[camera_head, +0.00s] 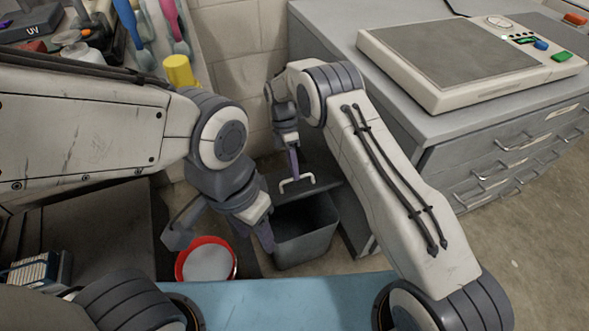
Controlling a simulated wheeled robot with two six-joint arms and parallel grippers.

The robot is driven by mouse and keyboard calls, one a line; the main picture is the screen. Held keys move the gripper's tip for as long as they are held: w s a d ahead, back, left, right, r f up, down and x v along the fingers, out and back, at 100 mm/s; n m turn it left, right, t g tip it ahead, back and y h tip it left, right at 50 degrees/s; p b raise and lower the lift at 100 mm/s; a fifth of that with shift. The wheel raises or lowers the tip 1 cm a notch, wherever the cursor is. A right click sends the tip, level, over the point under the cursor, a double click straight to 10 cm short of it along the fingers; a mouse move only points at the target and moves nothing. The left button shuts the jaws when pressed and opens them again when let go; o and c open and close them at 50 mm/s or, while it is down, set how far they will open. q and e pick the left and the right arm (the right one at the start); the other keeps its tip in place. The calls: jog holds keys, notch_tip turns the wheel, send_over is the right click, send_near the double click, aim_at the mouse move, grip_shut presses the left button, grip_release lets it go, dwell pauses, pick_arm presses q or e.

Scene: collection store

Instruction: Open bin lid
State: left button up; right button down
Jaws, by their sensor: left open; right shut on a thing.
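A dark grey bin (311,245) stands on the floor in the gap beside the grey drawer cabinet. Its lid (322,194) is a dark panel at the back of the rim with a pale bar handle (309,181). The dark inside of the bin shows in front of the lid; the lid's exact tilt is hard to tell. My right gripper (294,174) points down from above and is shut on the lid handle. My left gripper (265,238) is open and empty at the bin's left edge; its fingers partly hide that side.
A red-rimmed bucket (205,277) stands just left of the bin. The drawer cabinet (402,142) bounds the right side and carries a flat device (470,58). A cluttered shelf with a yellow cylinder (179,71) is upper left. A blue surface (290,303) lies in front.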

jog(key=c, duration=0.9)
grip_release()
jog(key=shift+w+a+f, duration=0.15)
jog(key=shift+w+f, duration=0.15)
jog(key=shift+w, duration=0.2)
jog(key=shift+r, duration=0.2)
jog(key=p+v, duration=0.2)
jog(key=v, duration=0.8)
jog(key=shift+s+r, duration=0.15)
